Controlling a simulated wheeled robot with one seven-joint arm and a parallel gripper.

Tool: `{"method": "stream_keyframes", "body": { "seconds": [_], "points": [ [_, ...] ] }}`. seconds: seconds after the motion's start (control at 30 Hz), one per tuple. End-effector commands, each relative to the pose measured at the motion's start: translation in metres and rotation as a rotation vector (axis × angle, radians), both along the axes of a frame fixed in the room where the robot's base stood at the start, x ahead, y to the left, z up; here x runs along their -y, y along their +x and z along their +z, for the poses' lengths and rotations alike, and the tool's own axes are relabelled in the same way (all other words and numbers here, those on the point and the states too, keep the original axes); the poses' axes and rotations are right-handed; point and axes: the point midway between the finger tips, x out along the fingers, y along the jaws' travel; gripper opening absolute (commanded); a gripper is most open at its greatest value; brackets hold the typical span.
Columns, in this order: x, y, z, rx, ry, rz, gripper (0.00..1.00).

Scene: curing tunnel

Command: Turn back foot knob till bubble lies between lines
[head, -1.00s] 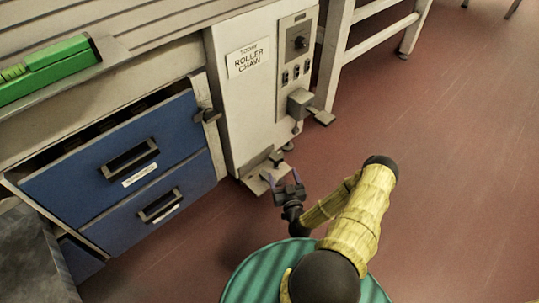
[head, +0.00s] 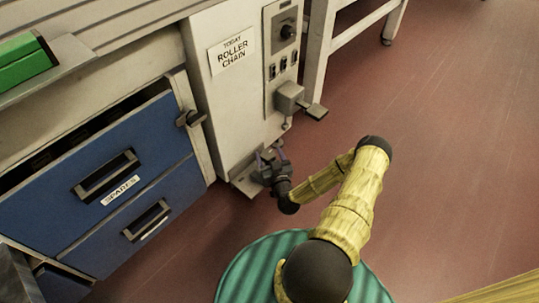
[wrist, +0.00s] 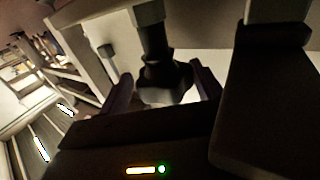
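The foot knob (wrist: 162,75) is dark, with a paler lower part, on an upright stem in the wrist view. My gripper (wrist: 163,88) is open, with one finger on each side of the knob and a small gap showing beside it. In the head view my gripper (head: 270,155) is low at the base of the white cabinet and hides the knob there. A green level (head: 22,62) lies on the bench ledge at the far left, cut by the picture edge. Its bubble and lines are not visible.
The white cabinet (head: 222,105) carries a roller chain sign and a control panel (head: 285,45). Blue drawers (head: 110,170) stand left, the upper one partly open. The red floor at right is clear.

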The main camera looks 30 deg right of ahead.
Motion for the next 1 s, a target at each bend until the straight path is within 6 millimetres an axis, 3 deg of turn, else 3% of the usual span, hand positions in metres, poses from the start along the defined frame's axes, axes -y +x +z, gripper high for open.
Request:
{"method": "stream_keyframes", "body": {
  "seconds": [0.03, 0.17, 0.2, 0.47, 0.8, 1.0],
  "points": [
    [-0.003, 0.0008, 0.0, 0.0, 0.001, 0.006, 0.55],
    [-0.0041, 0.001, 0.0001, 0.0, 0.001, 0.008, 0.3],
    [-0.0037, 0.0009, 0.0001, 0.0, 0.001, 0.007, 0.28],
    [-0.0006, 0.0004, 0.0021, 0.005, -0.003, 0.059, 0.28],
    [0.0008, 0.0008, 0.0006, 0.003, -0.003, 0.338, 0.28],
    [0.0007, 0.0001, 0.0004, 0.001, 0.002, 0.418, 0.28]
  ]
}}
